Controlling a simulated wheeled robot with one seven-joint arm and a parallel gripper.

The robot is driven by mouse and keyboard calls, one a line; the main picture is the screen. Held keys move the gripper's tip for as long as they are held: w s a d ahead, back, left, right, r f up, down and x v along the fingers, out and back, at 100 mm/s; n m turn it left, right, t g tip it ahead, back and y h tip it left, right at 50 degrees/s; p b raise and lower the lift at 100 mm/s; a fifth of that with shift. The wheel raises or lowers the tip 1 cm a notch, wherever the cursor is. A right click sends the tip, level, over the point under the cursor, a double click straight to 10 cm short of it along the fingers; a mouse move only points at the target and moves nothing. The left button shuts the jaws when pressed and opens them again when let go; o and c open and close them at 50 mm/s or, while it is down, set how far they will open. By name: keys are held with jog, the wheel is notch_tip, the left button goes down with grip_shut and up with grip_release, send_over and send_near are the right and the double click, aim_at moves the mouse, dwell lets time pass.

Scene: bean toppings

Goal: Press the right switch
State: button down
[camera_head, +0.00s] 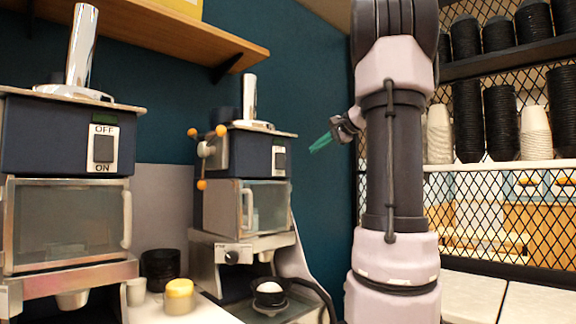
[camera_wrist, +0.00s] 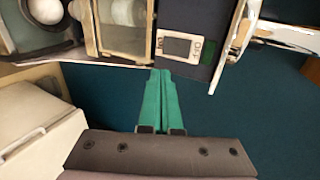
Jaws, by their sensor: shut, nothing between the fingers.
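The right switch (camera_head: 279,159) is a grey rocker on a white plate, on the dark blue front of the right machine (camera_head: 238,152). In the wrist view the same switch (camera_wrist: 177,46) lies sideways near the top, with lettering at both ends. My gripper (camera_head: 322,142) has green fingers and is to the right of the right machine in the head view, apart from the switch. In the wrist view the gripper (camera_wrist: 160,75) is shut and empty, its tips just below the switch in the picture. The left switch (camera_head: 104,148) is on the left machine (camera_head: 45,135), marked OFF above and ON below.
A black bowl with a white round item (camera_head: 269,287) sits under the right machine. A yellow-topped jar (camera_head: 179,296) and a black container (camera_head: 160,268) stand between the machines. A wooden shelf (camera_head: 175,32) is above. Stacked cups (camera_head: 500,118) fill a rack at right.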

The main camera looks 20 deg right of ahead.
send_near(282, 167)
jog(key=f+x, duration=0.1)
jog(key=x, duration=0.4)
jog(key=shift+w+a, duration=0.25)
jog(key=shift+w, duration=0.4)
jog(key=shift+w, duration=0.1)
jog(key=shift+w+a+f, duration=0.15)
jog(key=shift+w, duration=0.1)
jog(key=shift+s+r, duration=0.1)
jog(key=shift+r, duration=1)
jog(key=shift+s+f, duration=0.1)
